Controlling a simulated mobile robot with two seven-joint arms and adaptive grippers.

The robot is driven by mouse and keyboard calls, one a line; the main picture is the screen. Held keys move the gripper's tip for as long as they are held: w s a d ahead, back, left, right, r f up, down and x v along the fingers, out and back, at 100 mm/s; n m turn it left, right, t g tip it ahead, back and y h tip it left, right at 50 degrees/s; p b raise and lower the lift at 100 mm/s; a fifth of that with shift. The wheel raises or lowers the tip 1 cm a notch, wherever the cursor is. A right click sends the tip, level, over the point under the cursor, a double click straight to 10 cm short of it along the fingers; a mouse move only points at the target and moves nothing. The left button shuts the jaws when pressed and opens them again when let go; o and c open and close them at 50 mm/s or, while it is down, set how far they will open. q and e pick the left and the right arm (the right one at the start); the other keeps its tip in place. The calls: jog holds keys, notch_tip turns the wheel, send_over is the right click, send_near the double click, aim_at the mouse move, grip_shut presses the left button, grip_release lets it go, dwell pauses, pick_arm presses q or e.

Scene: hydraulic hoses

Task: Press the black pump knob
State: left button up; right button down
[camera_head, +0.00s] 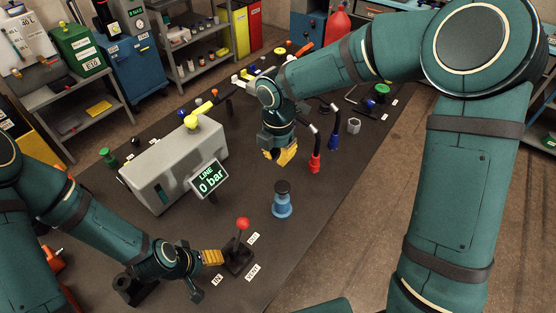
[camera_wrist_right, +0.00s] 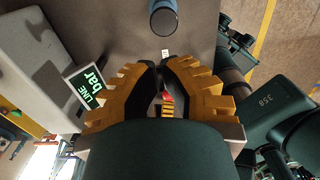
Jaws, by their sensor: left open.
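The black pump knob (camera_head: 282,187) tops an upright blue pump body (camera_head: 283,206) on the dark bench. In the right wrist view the knob (camera_wrist_right: 163,20) is at the top edge, beyond the fingertips. My right gripper (camera_head: 288,158) is above the bench, behind the pump in the head view, and does not touch it. Its yellow fingers (camera_wrist_right: 161,64) are close together with a narrow gap and nothing held; I cannot tell if they are fully shut. My left gripper (camera_head: 218,257) is open, low over the bench, just left of the red-knobbed lever (camera_head: 243,224).
A grey box (camera_head: 165,175) with a display (camera_head: 209,178) reading "LINE 0 bar" stands left of the pump. Red (camera_head: 315,163) and blue (camera_head: 334,142) hose ends and a metal cup (camera_head: 354,126) stand to the right. The bench right of the pump is clear.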

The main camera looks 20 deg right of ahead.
aim_at(278, 187)
pick_arm(q)
jog(key=shift+f, duration=0.2)
pick_arm(e)
notch_tip(278, 187, down, 12)
dwell(0.4)
